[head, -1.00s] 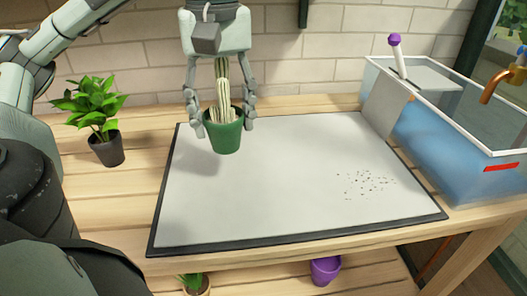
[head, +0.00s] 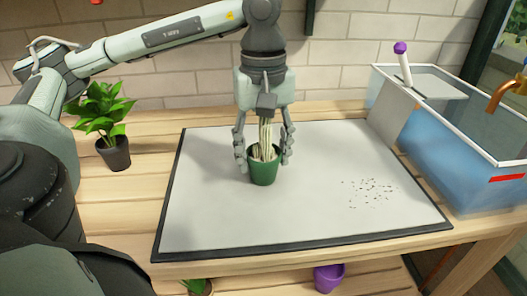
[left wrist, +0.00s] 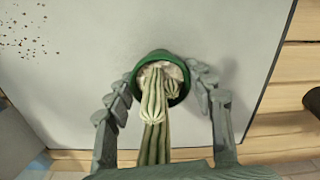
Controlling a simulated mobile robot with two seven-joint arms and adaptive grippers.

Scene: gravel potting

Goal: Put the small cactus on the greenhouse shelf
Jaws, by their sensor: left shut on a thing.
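The small cactus (head: 265,136) is pale green and ribbed and stands upright in a green pot (head: 264,174), over the middle left of the grey mat. My left gripper (head: 264,160) reaches down from above and is shut on the pot, with fingers on both sides. I cannot tell whether the pot touches the mat. In the left wrist view the cactus (left wrist: 153,105) leans toward the camera, with pale soil and the green rim (left wrist: 139,66) around its base. No greenhouse shelf can be made out. My right gripper is out of view.
The grey mat (head: 330,215) has dark specks (head: 370,191) at its right. A leafy plant in a black pot (head: 114,153) stands left. A glass-walled tank (head: 450,150) stands right. Below the front edge are a purple pot (head: 328,277) and a plant (head: 197,287).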

